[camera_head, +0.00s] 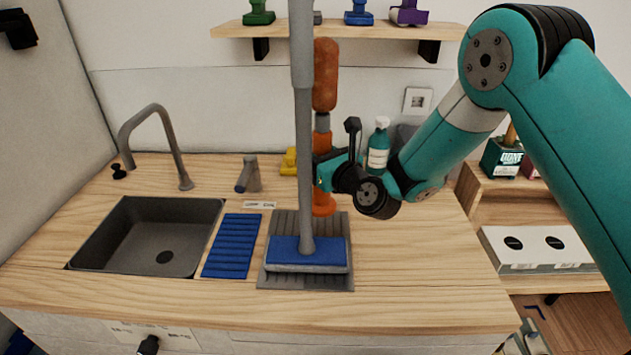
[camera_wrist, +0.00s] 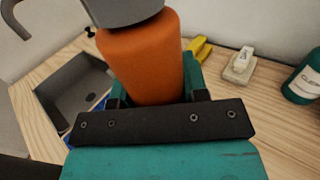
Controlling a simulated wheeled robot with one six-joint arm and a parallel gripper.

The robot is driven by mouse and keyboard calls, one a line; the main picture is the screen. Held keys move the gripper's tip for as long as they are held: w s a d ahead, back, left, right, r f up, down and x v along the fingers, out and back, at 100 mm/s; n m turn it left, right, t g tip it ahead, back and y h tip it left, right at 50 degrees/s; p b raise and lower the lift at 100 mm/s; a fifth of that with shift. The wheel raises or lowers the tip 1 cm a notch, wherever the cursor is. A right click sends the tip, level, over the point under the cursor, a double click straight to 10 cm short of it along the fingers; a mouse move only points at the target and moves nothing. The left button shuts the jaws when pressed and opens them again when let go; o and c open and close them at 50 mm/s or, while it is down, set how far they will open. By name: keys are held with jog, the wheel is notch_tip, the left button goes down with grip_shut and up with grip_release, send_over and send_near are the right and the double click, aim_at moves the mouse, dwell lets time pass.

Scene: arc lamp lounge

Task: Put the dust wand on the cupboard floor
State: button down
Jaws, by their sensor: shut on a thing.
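My gripper (camera_head: 326,172) is shut on the orange handle of an upright wand, which I take as the dust wand (camera_head: 325,78). It has a fat orange upper part, a grey collar and an orange lower end. In the wrist view the orange handle (camera_wrist: 143,65) stands between the fingers with the grey collar above. In the head view a grey pole hides part of its left side. Its lower end is over the back of the grey ribbed mat (camera_head: 345,281); I cannot tell whether they touch. No cupboard floor is clearly identifiable.
A grey-poled mop with a blue head (camera_head: 290,252) stands on the mat, in front of the wand. The sink (camera_head: 120,250) and blue mat (camera_head: 232,246) are left. A green bottle (camera_head: 378,150) stands behind my gripper. Open shelves (camera_head: 520,195) hold boxes at right. Right counter is clear.

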jog(key=shift+f+b, duration=0.5)
jog(key=shift+f, duration=2.25)
jog(key=shift+f, duration=0.15)
jog(key=c, duration=0.6)
grip_release()
jog(key=shift+c, duration=0.2)
jog(key=shift+r, duration=0.25)
jog(key=b+v, duration=1.2)
